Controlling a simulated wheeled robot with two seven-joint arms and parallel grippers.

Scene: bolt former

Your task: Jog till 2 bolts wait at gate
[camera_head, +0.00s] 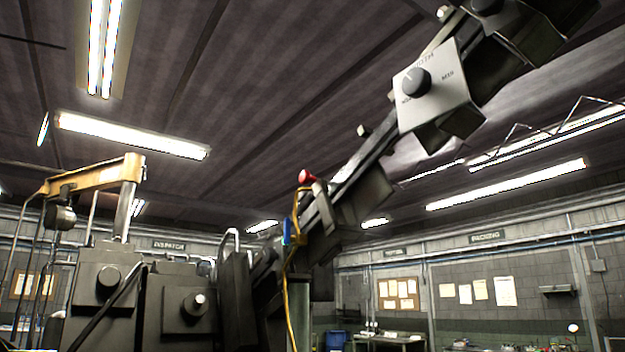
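A dark inclined track (345,178) runs from the lower middle up to the top right. A small bolt-like hex piece (363,130) shows at its upper edge, and a similar piece (442,12) shows higher up. I cannot tell whether these are loose bolts or fixed parts. A red knob (306,177) and a blue handle-like part (287,232) sit on the lower track. I cannot tell which part is the gate or the jog control. A pale plate with a black selector knob (417,82) is on the upper track. Neither of my grippers is in view.
A dark machine housing with round knobs (195,305) fills the lower left, with a yellow hoist arm (95,178) above it. A yellow cable (291,300) hangs below the track. A workbench (390,338) and blue bin (336,340) stand at the back.

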